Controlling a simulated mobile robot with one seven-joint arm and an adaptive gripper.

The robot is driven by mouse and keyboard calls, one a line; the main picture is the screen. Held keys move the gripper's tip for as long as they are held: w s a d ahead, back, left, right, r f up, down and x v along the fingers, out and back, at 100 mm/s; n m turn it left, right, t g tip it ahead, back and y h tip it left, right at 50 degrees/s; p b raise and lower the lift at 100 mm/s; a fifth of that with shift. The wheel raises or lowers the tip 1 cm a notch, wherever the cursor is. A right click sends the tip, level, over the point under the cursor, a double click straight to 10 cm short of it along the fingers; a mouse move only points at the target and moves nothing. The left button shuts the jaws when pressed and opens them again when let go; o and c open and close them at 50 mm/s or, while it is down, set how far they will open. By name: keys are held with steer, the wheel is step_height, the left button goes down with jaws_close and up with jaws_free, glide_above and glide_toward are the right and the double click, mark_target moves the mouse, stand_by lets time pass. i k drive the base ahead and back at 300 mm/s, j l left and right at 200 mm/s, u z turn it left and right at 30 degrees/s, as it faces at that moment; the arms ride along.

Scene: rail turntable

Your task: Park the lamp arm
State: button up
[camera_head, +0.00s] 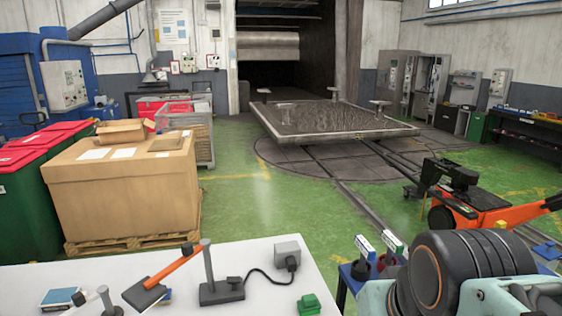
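On the white table at lower left, an orange bar (172,267) slants up to the right from a dark grey block (143,295); it looks like the lamp arm. Close to its right stands a grey upright post on a dark flat base (222,291). A black cord runs from that base to a grey box (289,250). My folded arm fills the lower right corner, well right of the lamp parts. A dark part (541,291) there may be my gripper, cut off by the frame edge; its fingers cannot be made out.
The white table (330,268) also bears a green block (308,303), a blue box (60,298) and short grey posts (107,300). Beyond stand a large carton (125,193) on a pallet, an orange jack (480,207) and the turntable platform (335,120). Green floor between is clear.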

mark_target(143, 294)
steer(key=u, duration=1.4)
